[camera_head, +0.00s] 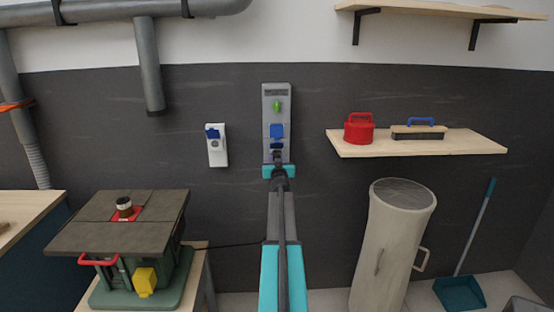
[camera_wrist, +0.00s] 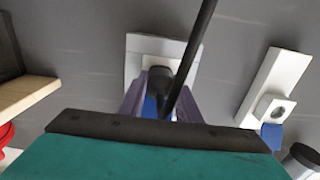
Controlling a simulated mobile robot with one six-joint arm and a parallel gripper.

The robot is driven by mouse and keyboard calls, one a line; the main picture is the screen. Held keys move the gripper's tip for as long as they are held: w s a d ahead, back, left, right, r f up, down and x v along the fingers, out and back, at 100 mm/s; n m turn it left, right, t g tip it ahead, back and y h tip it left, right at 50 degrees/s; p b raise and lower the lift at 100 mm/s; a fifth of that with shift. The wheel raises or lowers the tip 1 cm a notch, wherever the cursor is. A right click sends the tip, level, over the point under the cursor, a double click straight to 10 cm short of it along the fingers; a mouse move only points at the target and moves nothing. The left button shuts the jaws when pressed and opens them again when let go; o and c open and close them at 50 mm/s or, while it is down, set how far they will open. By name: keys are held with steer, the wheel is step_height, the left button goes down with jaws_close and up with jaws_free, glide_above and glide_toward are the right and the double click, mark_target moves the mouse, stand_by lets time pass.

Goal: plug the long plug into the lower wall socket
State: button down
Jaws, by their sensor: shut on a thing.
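My gripper (camera_head: 278,165) is in front of the lower part of a tall grey wall panel (camera_head: 284,98). In the wrist view my gripper (camera_wrist: 160,95) has its purple fingers shut on a dark plug (camera_wrist: 158,80). A black cable (camera_wrist: 203,30) runs from around the plug across that view. The panel (camera_wrist: 140,62) is right behind the plug; whether they touch or the plug is inserted cannot be told. The panel has a green part and blue covers (camera_head: 277,131). A white wall socket (camera_head: 217,155) with a raised blue cover is to the left; it also shows in the wrist view (camera_wrist: 275,90).
A wooden shelf (camera_head: 420,149) on the right holds a red canister (camera_head: 359,128) and a blue-handled brush (camera_head: 418,131). A green table machine (camera_head: 120,225) stands at the left. A pale bin (camera_head: 392,240) and a dustpan (camera_head: 460,293) are at the right. The wall between both sockets is clear.

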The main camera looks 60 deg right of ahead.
stand_by(0.8)
steer(key=c, duration=1.2)
jaws_free()
steer(key=shift+w+d+f, duration=0.1)
steer(key=shift+p+v, duration=0.35)
steer(key=shift+v, duration=6.6)
